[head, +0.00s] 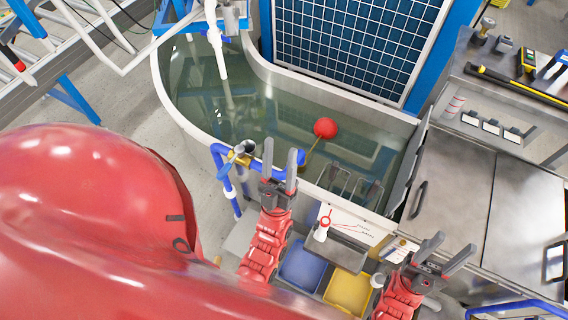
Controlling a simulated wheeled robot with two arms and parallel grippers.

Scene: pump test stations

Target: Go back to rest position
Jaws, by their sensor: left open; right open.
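My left gripper (281,162) is open and empty. It shows in front of the near wall of the water tank, just right of a blue pipe with a brass valve (241,153). My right gripper (451,252) is open and empty, in front of the steel cabinet at the lower right. Both grippers point up and away in the picture, and nothing is between their fingers. A large red rounded surface, my own arm, covers the lower left and hides what is behind it.
The water tank (165,90) holds a red float ball (325,128). A blue tray (301,266) and a yellow tray (348,291) sit between my grippers, near a white chart panel (352,222). A steel cabinet (455,190) stands right. A tool bench (480,55) is at the upper right.

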